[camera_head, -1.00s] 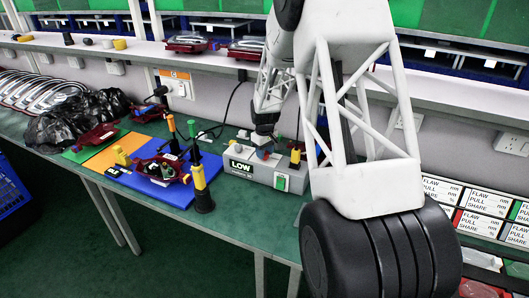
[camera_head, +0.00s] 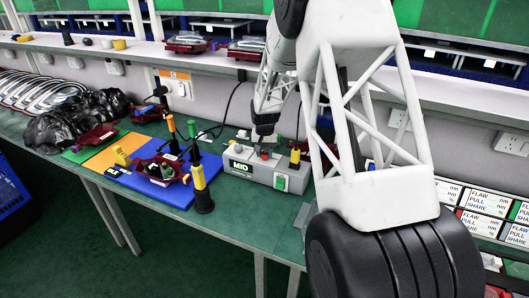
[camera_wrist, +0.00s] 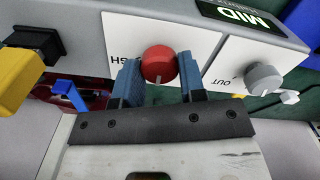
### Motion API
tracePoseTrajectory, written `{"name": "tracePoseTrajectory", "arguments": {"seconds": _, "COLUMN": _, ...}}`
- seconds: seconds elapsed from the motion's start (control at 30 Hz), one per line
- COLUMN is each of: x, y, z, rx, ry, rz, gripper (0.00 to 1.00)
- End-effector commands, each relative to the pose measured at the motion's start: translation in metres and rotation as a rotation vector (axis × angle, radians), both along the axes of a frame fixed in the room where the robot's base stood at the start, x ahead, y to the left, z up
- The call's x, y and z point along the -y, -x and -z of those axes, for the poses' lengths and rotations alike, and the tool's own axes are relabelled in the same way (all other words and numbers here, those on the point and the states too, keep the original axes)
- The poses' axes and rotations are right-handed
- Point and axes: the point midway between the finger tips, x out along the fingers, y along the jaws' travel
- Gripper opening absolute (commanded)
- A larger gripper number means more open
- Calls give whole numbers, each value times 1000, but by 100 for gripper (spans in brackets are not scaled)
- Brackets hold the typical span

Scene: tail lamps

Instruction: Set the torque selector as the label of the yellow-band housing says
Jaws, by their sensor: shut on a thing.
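The grey control box (camera_head: 292,190) stands on the green bench, and its dark display (camera_head: 240,165) reads MID. Its red knob (camera_wrist: 158,64) sits on a white face panel, between the two blue finger pads of my gripper (camera_wrist: 160,76). My gripper is shut on this knob; the fingers partly hide the lettering beside it. In the head view my gripper (camera_head: 264,138) is small and points down at the box. A dark red housing (camera_head: 148,165) lies on the blue mat (camera_head: 180,196). I cannot make out a yellow band or read a label on it.
A grey knob (camera_wrist: 263,79) marked OUT sits right of the red one in the wrist view. A green switch (camera_head: 281,182) is on the box's front. Yellow-and-black upright tools (camera_head: 201,187) stand left of the box. A black bag (camera_head: 62,125) lies far left.

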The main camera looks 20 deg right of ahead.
Motion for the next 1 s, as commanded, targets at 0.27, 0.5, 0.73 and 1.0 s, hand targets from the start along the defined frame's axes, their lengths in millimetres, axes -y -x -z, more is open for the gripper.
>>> {"name": "tracePoseTrajectory", "arguments": {"seconds": 0.27, "x": 0, "y": 0, "z": -1, "rx": 2, "ry": 1, "rz": 38, "gripper": 14}}
{"name": "tracePoseTrajectory", "arguments": {"seconds": 0.5, "x": 0, "y": 0, "z": -1, "rx": 2, "ry": 1, "rz": 38, "gripper": 14}}
{"name": "tracePoseTrajectory", "arguments": {"seconds": 0.73, "x": 0, "y": 0, "z": -1, "rx": 1, "ry": 0, "rz": 38, "gripper": 63}}
{"name": "tracePoseTrajectory", "arguments": {"seconds": 1.0, "x": 0, "y": 0, "z": -1, "rx": 1, "ry": 0, "rz": 38, "gripper": 63}}
